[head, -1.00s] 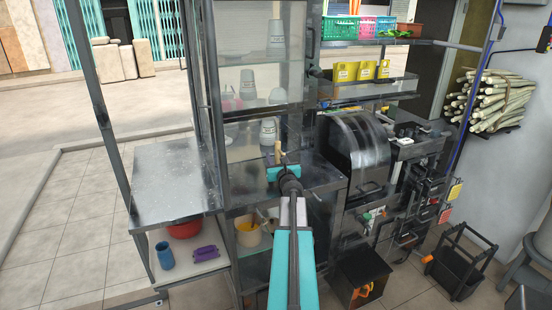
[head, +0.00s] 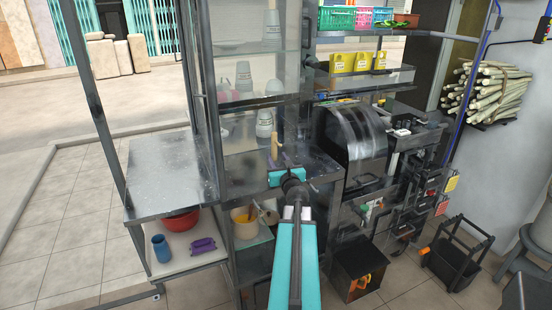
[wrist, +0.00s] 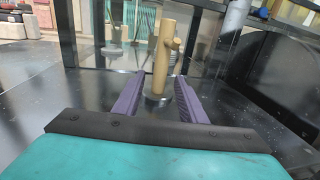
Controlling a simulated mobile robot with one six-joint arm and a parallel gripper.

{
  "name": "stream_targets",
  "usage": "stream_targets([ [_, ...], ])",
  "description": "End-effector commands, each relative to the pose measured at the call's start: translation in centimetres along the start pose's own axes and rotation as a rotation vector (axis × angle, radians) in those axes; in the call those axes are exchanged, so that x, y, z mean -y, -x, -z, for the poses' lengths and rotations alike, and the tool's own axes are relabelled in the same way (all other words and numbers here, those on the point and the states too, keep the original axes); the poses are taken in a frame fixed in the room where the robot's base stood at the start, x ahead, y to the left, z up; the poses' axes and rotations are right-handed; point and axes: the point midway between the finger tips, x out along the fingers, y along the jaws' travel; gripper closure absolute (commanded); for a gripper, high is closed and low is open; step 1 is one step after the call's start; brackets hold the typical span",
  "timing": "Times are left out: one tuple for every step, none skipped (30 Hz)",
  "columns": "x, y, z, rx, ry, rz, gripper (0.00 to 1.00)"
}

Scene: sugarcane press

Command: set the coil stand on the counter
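A light wooden post with a short side peg, which I take to be the coil stand (wrist: 162,58), stands upright on a round metal base on the dark counter (wrist: 65,110). In the head view the stand (head: 274,146) is small, on the dark counter (head: 240,180) in front of the glass cabinet. My gripper (wrist: 160,76) has its two purple fingers apart, one on each side of the stand's lower part, with a gap visible on both sides. In the head view my gripper (head: 279,165) is just in front of the stand. Whether the fingertips reach past the post is unclear.
A glass cabinet with cups (head: 243,75) rises behind the stand. The dark press drum (head: 352,140) is close on the right. A bare metal counter (head: 165,175) lies to the left. A lower shelf holds a red bowl (head: 181,221) and a blue cup (head: 161,248).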

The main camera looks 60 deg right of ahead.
Motion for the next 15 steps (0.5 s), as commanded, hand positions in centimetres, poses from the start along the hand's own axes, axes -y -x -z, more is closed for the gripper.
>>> stream_targets([
  [0.0,0.7,0.1,0.0,0.0,0.001,0.62],
  [0.0,1.0,0.0,0.0,0.0,0.001,0.62],
  [0.0,1.3,0.0,0.0,0.0,0.001,0.62],
  [0.0,1.6,0.0,0.0,0.0,0.001,0.62],
  [0.0,1.8,0.0,0.0,0.0,0.001,0.62],
  [0.0,2.1,0.0,0.0,0.001,0.002,0.62],
  [0.1,2.3,0.0,0.0,0.001,0.002,0.62],
  [0.1,2.4,0.0,0.0,0.001,0.002,0.62],
  [0.1,2.6,0.0,0.0,0.001,0.002,0.62],
  [0.1,2.7,0.0,0.0,0.001,0.002,0.62],
  [0.1,2.8,0.0,0.0,0.001,0.002,0.62],
  [0.1,2.9,0.0,0.0,0.001,0.002,0.62],
  [0.1,3.0,0.0,0.0,0.0,0.002,0.62],
  [0.1,3.0,0.0,0.0,0.0,0.002,0.62],
  [0.1,3.0,0.0,0.0,0.0,0.002,0.62],
])
